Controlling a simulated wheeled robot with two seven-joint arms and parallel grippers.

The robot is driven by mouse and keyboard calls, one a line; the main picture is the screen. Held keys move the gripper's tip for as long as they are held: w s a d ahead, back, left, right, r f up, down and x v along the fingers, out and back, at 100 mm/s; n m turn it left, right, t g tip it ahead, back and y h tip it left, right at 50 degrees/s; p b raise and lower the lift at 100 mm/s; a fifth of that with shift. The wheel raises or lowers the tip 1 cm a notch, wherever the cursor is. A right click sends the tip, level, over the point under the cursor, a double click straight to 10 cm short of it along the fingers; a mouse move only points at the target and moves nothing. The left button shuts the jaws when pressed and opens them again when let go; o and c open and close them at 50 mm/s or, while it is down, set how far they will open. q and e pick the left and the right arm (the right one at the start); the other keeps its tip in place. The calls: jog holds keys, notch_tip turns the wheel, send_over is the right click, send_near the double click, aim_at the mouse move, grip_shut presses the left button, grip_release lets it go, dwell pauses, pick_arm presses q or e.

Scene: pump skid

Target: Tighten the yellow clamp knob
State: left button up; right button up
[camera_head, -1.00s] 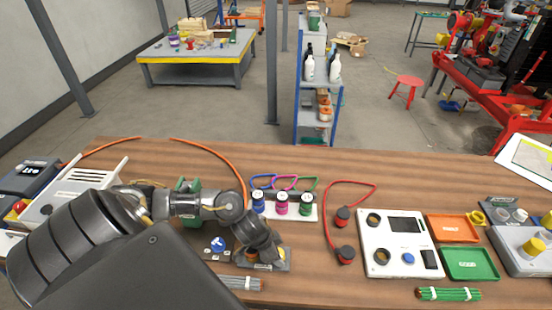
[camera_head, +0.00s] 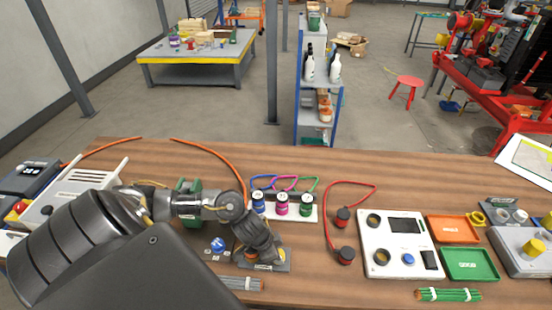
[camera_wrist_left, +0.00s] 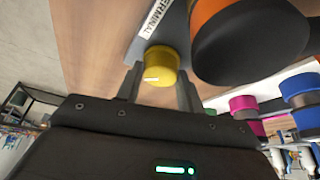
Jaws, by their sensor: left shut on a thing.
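The yellow clamp knob (camera_wrist_left: 161,64) shows in the left wrist view, a round yellow cap with a small white mark, on a grey plate labelled TERMINAL (camera_wrist_left: 152,32). My left gripper (camera_wrist_left: 160,78) has one finger on each side of the knob and is shut on it. In the head view my left gripper (camera_head: 262,257) points down at the grey terminal base (camera_head: 283,266), and the hand hides the knob there. My right gripper is not in view.
A large dark cylinder with an orange band (camera_wrist_left: 240,45) stands close beside the knob. Blue, magenta and green capped posts (camera_head: 281,208) stand just behind the terminal. A blue knob (camera_head: 217,244) is to the left and a grey cable bundle (camera_head: 240,283) in front.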

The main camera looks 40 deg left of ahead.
pick_arm(q)
jog(key=m+h+p, duration=0.1)
jog(key=m, duration=0.2)
jog(key=shift+w+r+m+g, duration=0.1)
jog(key=shift+w+m+g, duration=0.05)
jog(key=shift+m+g, duration=0.25)
jog(key=shift+a+m+g+h, duration=0.1)
jog(key=shift+m+g+h, duration=0.2)
jog(key=shift+m, duration=0.7)
jog(key=m+g, duration=0.1)
jog(key=m, duration=0.1)
jog(key=shift+w+m, duration=0.15)
jog(key=shift+m, duration=0.15)
jog(key=m+g+b, duration=0.1)
jog(key=m, duration=0.3)
jog(key=shift+w+f+m+g+h+b, duration=0.2)
jog(key=shift+m+g+h+b, duration=0.1)
jog(key=shift+g+b, duration=0.1)
jog(key=m+g+b, duration=0.1)
jog(key=m, duration=0.1)
jog(key=shift+m, duration=0.4)
jog(key=shift+m+g+b, duration=0.3)
jog(key=shift+m+b, duration=0.35)
jog(key=shift+m, duration=0.15)
jog(key=shift+s, duration=0.1)
jog(key=o, duration=1)
jog(key=shift+r, duration=0.1)
jog(key=shift+y, duration=0.4)
